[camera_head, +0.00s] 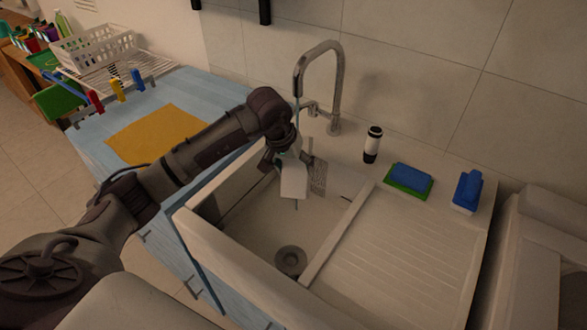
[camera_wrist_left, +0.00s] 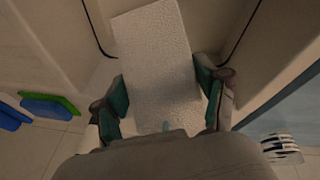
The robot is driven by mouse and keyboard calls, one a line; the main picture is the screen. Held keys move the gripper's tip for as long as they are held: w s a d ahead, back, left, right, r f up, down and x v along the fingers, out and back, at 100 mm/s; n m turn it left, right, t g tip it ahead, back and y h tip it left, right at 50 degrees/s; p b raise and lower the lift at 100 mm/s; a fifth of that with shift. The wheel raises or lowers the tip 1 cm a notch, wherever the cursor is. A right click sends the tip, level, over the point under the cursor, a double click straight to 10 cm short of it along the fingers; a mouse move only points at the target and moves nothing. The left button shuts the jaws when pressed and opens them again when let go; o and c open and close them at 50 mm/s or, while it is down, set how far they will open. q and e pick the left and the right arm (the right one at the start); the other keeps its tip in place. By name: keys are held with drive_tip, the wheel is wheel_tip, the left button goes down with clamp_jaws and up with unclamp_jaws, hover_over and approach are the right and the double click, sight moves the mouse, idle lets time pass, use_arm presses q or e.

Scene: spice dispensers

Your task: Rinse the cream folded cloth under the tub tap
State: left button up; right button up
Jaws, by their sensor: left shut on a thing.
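The cream folded cloth (camera_head: 294,181) hangs from my left gripper (camera_head: 284,158), inside the tub (camera_head: 190,222) and above its floor. In the left wrist view the cloth (camera_wrist_left: 158,50) is a pale, textured rectangle between the two green-padded fingers of my left gripper (camera_wrist_left: 162,92), which is shut on it. The curved metal tap (camera_head: 334,85) stands at the tub's back edge, its spout above my gripper. A thin pale streak shows below the spout, possibly water. My right gripper is not in view.
The tub has a drain (camera_head: 290,261) and a divider (camera_head: 340,232) beside a ribbed draining board (camera_head: 395,255). A white-and-black bottle (camera_head: 373,144), a green-and-blue sponge (camera_head: 408,179) and a blue-and-white item (camera_head: 467,190) stand right. An orange mat (camera_head: 155,135) lies on the blue counter.

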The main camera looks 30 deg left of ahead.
use_arm(q)
drive_tip(key=shift+d, duration=0.2)
idle(0.3)
drive_tip(key=shift+d, duration=0.45)
drive_tip(key=shift+a+b, duration=0.2)
drive_tip(key=shift+b, duration=0.15)
drive_tip(key=shift+a+b, duration=0.3)
drive_tip(key=shift+a, duration=0.2)
drive_tip(key=shift+d, duration=0.1)
drive_tip(key=shift+d, duration=0.6)
drive_tip(key=shift+s, duration=0.1)
